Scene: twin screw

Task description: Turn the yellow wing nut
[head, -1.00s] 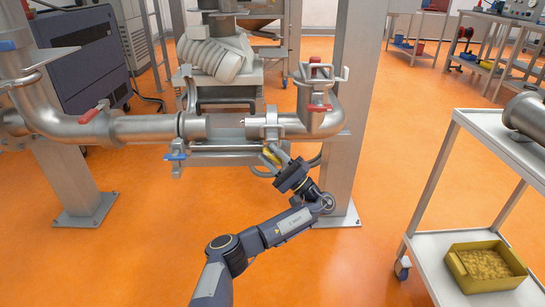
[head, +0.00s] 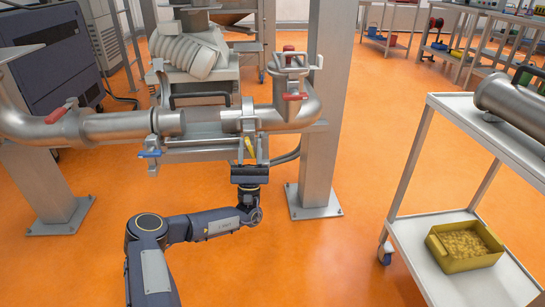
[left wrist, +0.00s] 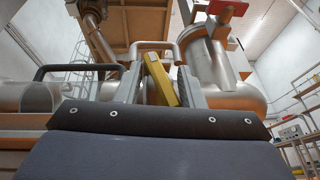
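The yellow wing nut (head: 250,146) is below the clamp ring (head: 248,116) on the steel pipe, left of the pipe's right elbow. My left gripper (head: 251,154) reaches up from below, with its fingers on either side of the wing nut. In the left wrist view the wing nut (left wrist: 160,80) stands tilted between the two grey fingers of my left gripper (left wrist: 162,82). Its top leans left, and a gap shows beside its lower left side, so the fingers look open around it. Whether one finger touches it is unclear. My right gripper is not in view.
A blue-handled clamp (head: 151,154) hangs on the pipe to the left. A steel post (head: 320,120) stands close on the right. A white cart (head: 405,215) with a yellow bin (head: 466,262) stands further right. The orange floor in front is open.

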